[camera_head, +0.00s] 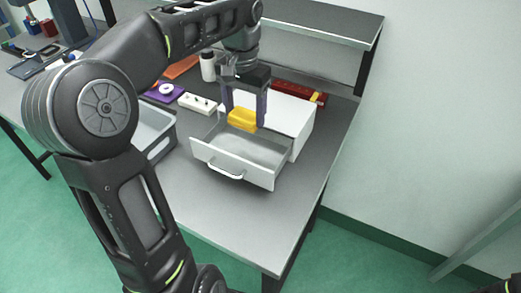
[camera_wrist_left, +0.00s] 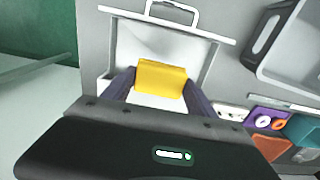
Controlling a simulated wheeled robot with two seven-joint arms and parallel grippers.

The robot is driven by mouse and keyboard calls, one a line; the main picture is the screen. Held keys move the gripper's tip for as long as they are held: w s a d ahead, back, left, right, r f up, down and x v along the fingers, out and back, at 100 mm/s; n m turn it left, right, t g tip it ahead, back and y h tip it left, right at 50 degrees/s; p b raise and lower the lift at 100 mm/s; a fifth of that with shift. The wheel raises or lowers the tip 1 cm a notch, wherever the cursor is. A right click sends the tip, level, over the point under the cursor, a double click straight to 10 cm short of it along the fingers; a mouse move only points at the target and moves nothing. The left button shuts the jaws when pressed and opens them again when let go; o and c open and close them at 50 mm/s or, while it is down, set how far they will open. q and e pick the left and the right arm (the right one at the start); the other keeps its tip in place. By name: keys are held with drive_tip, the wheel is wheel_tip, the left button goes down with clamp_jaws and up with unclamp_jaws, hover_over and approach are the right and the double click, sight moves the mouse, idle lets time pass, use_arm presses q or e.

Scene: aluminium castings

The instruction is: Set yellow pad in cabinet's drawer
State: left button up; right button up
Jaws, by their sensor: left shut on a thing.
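The yellow pad (camera_head: 242,118) is held between the fingers of my left gripper (camera_head: 244,112), over the back part of the open drawer. It also shows in the left wrist view (camera_wrist_left: 160,79), between the two purple fingers. The small white cabinet (camera_head: 287,112) stands on the grey table with its drawer (camera_head: 236,170) pulled out toward the front. The drawer looks empty, and its bar handle (camera_head: 226,174) is on the front. The drawer also shows in the left wrist view (camera_wrist_left: 165,42). I cannot tell the exact gap between pad and drawer floor. My right gripper is not seen.
A grey bin (camera_head: 158,140) stands left of the drawer, partly behind my left arm. A white bottle (camera_head: 208,66), a purple part (camera_head: 166,91) and a white block (camera_head: 197,103) are behind it. The table (camera_head: 255,225) is clear in front of the drawer.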

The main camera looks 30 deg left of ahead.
use_arm(q)
hover_over(246, 152)
drive_tip(key=shift+w+f, duration=0.1)
drive_tip(key=shift+f, duration=3.05)
drive_tip(key=shift+f, duration=1.9)
drive_tip(key=o, duration=1.3)
drive_tip(key=shift+f, duration=0.1)
